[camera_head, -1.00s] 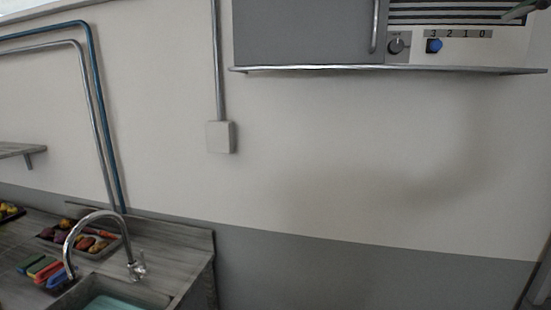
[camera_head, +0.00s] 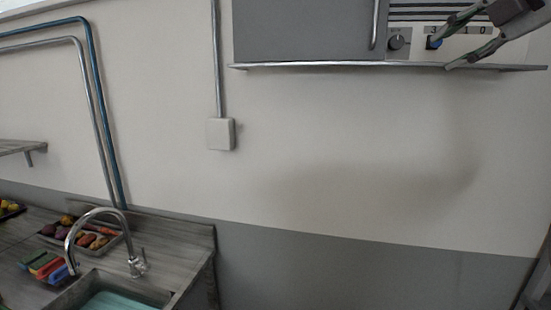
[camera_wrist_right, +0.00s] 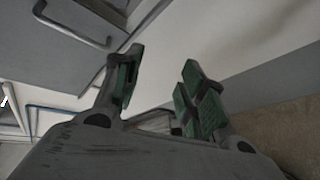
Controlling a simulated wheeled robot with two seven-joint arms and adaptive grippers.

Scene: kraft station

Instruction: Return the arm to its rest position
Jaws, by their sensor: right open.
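My right gripper (camera_head: 441,55) comes in from the upper right in the head view, in front of the appliance's control panel. Its two grey fingers with green pads are apart, with nothing between them. One fingertip overlaps the blue knob (camera_head: 433,44) in the picture; I cannot tell if it touches. The right wrist view shows the same open gripper (camera_wrist_right: 162,62), empty, with the wall and a grey door with a handle behind it. My left gripper is in neither view.
A grey-doored appliance (camera_head: 300,30) sits on a wall shelf (camera_head: 330,67). A grey knob (camera_head: 397,41) is left of the blue one. Lower left, a counter holds a sink (camera_head: 125,298), a faucet (camera_head: 137,262) and a food tray (camera_head: 80,250). The wall below the shelf is clear.

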